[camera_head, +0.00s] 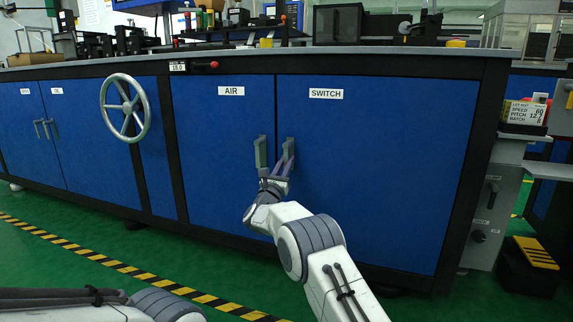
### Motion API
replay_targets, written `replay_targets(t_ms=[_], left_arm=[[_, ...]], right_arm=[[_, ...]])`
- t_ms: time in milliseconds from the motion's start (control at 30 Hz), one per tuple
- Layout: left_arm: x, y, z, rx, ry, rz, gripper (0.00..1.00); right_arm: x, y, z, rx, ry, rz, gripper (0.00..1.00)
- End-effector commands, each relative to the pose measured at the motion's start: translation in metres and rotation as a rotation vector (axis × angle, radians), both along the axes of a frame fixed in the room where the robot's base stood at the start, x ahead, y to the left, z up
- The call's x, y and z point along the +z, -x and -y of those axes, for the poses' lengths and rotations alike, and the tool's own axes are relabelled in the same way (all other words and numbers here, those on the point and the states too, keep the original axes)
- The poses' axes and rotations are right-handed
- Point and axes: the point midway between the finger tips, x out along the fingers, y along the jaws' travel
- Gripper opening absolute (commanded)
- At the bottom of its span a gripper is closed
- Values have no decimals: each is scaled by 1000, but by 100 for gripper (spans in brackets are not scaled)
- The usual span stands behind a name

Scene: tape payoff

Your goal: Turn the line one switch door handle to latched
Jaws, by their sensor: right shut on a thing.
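The blue switch door (380,170), labelled SWITCH, is closed in the cabinet front. Its grey handle (289,147) stands near the door's left edge and is partly hidden by my right gripper. My right gripper (286,160) is shut on the handle, reaching up to it from below. The handle looks close to upright; its exact turn cannot be told. My left arm shows at the bottom left, but its gripper is out of view.
The AIR door (215,150) with its own handle (260,155) is close at the left. A handwheel (125,108) sticks out farther left. A worktop (380,50) with equipment runs above. Striped floor tape (120,266) crosses the green floor. A black step (530,265) stands at right.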

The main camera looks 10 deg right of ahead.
Motion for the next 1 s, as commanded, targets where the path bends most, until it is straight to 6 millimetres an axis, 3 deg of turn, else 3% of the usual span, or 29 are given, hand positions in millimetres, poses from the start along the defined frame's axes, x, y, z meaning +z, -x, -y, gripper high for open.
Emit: replay_targets(t_ms=[233, 267, 300, 333, 733, 1000], left_arm=[[0, 0, 0, 0, 0, 0, 0], [0, 0, 0, 0, 0, 0, 0], [0, 0, 0, 0, 0, 0, 0], [0, 0, 0, 0, 0, 0, 0], [3, 0, 0, 0, 0, 0, 0], [27, 0, 0, 0, 0, 0, 0]], right_arm=[[0, 0, -2, 4, -2, 1, 0], [0, 0, -2, 4, -2, 1, 27], [0, 0, -2, 4, -1, 1, 43], [0, 0, -2, 4, -1, 1, 50], [0, 3, -3, 1, 0, -1, 50], [-11, 33, -21, 4, 1, -5, 50]])
